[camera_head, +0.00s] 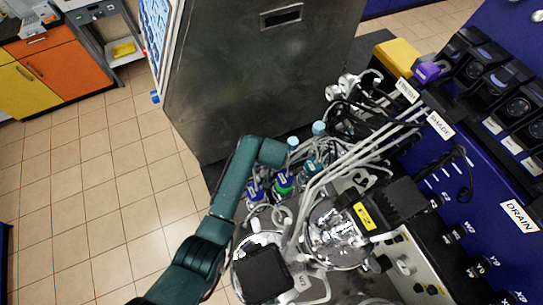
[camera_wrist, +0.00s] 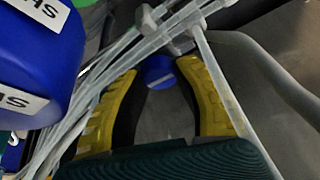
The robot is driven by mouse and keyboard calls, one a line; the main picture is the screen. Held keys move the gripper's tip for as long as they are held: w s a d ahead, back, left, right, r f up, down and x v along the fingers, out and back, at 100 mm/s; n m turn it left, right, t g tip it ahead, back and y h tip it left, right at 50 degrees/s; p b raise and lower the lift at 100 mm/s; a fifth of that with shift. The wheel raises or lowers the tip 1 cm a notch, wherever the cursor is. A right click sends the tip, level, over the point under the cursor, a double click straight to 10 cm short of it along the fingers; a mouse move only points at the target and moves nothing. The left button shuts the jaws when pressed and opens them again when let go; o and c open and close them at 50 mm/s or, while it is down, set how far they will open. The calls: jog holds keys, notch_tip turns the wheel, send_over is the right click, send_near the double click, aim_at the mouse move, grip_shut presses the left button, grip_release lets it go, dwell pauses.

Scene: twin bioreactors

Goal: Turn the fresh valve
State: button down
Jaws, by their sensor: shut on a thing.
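My gripper (camera_wrist: 159,66) shows in the wrist view with two yellow-and-black fingers, one on each side of a small round blue part (camera_wrist: 159,76). It is shut on this part, which looks like a valve knob; its lower side and contact points are partly hidden. I cannot read any name on it. In the head view my arm reaches to the left side of the bioreactor tubing, and the gripper itself is hidden there.
Clear tubes (camera_wrist: 120,60) run close along the left finger, and a grey hose (camera_wrist: 270,65) curves at right. In the head view, bottles with blue and green caps (camera_head: 284,182) stand near my wrist, beside a metal cabinet (camera_head: 260,75). The tiled floor (camera_head: 90,190) at left is free.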

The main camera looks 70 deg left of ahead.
jog(key=shift+s+d+f, duration=0.1)
jog(key=shift+f, duration=0.05)
jog(key=c, duration=0.7)
grip_release()
jog(key=shift+c, duration=0.2)
jog(key=shift+r, duration=0.2)
jog(key=v, duration=1.1)
jog(key=shift+r, duration=0.4)
jog(key=shift+d, duration=0.1)
